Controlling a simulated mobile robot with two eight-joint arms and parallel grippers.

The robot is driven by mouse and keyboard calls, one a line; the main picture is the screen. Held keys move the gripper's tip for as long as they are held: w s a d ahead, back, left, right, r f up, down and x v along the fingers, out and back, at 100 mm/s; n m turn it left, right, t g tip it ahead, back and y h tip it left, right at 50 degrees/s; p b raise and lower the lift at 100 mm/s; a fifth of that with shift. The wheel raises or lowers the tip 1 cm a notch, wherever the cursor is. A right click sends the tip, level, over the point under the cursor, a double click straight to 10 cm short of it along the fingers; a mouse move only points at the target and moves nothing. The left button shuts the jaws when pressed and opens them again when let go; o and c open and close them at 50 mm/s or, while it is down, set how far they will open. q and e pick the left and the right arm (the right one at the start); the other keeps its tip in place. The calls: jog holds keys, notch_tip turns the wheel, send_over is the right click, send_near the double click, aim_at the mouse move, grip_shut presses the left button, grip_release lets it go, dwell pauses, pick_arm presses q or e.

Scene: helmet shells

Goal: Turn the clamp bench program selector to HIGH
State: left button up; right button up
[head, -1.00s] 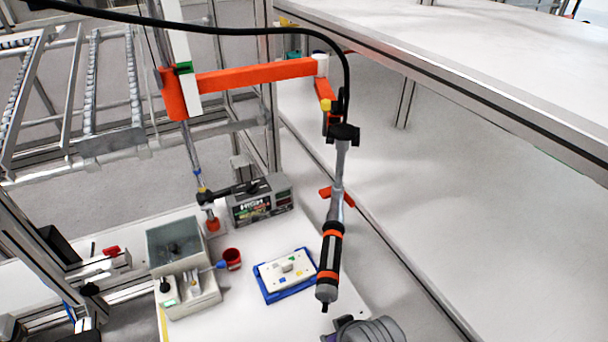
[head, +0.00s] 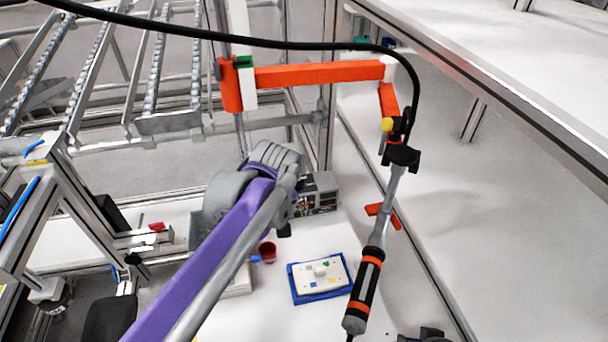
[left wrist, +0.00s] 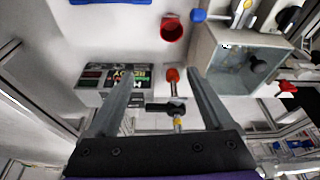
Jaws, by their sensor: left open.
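A white panel (head: 322,273) with a raised white knob (head: 320,268) and small coloured marks sits on a blue base on the white bench. I cannot read its marks. A grey unit (head: 318,195) with a lit display stands behind it, partly hidden by my left wrist. The unit (left wrist: 95,76) shows in the left wrist view, its lettering hard to read. My left gripper (left wrist: 159,78) is open and empty, its fingers over the unit and a red-tipped post (left wrist: 172,76). In the head view my purple left arm hides most of this gripper. My right gripper does not clearly show.
A red cup (left wrist: 172,28) and a grey open bin (left wrist: 228,75) stand near the left gripper. An orange-banded tool (head: 366,285) hangs from an orange arm (head: 320,74), right of the panel.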

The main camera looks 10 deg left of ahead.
aim_at(298, 182)
pick_arm(q)
jog(key=w+d+r+n+y+p, duration=0.1)
jog(key=w+d+r+n, duration=0.15)
jog(key=w, duration=0.55)
jog(key=w+d+r+n+y+p, duration=0.1)
jog(key=w+d+r+n, duration=0.15)
jog(key=w, duration=0.45)
jog(key=shift+n+g, duration=0.4)
jog(key=shift+n, duration=0.1)
jog(key=x, duration=0.7)
jog(key=d+x, duration=0.1)
jog(key=x, duration=0.3)
jog(key=shift+w+f, duration=0.2)
jog(key=shift+w, duration=0.2)
pick_arm(e)
jog(key=r, duration=0.1)
jog(key=w+r, duration=0.1)
jog(key=shift+r, duration=0.35)
pick_arm(q)
jog(key=shift+c, duration=0.3)
grip_shut()
jog(key=shift+s+m, duration=0.1)
jog(key=shift+m, duration=0.7)
pick_arm(e)
jog(key=shift+f, duration=0.15)
pick_arm(q)
jog(key=shift+o, duration=0.3)
grip_release()
